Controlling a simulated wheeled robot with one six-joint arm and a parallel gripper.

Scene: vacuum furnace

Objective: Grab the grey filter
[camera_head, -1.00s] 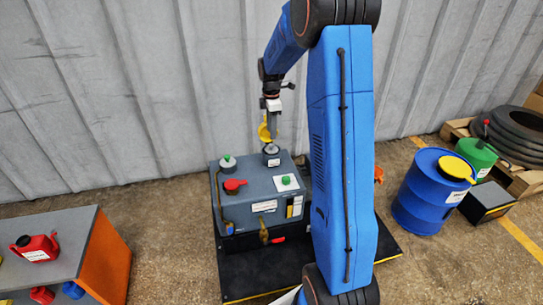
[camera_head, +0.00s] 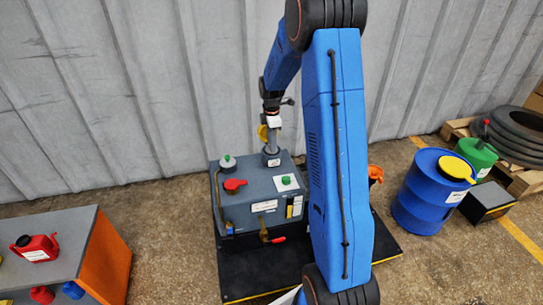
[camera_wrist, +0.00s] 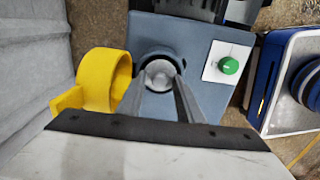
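The grey filter (camera_head: 271,160) stands upright at the back of the top of a blue-grey machine box (camera_head: 246,190). In the wrist view the filter (camera_wrist: 160,72) shows as a round grey top in a dark ring. My gripper (camera_head: 271,150) points down right above the filter. In the wrist view its two fingers (camera_wrist: 160,84) are apart, one on each side of the filter's top. I cannot tell whether they touch it. The filter's lower part is hidden in the wrist view.
A yellow ring with a handle (camera_wrist: 105,80) is close to the left finger. A green knob on a white plate (camera_wrist: 229,66) is to the right. The box top also has a red cap (camera_head: 234,184) and a grey-green cap (camera_head: 227,162). The corrugated wall (camera_head: 120,90) stands behind.

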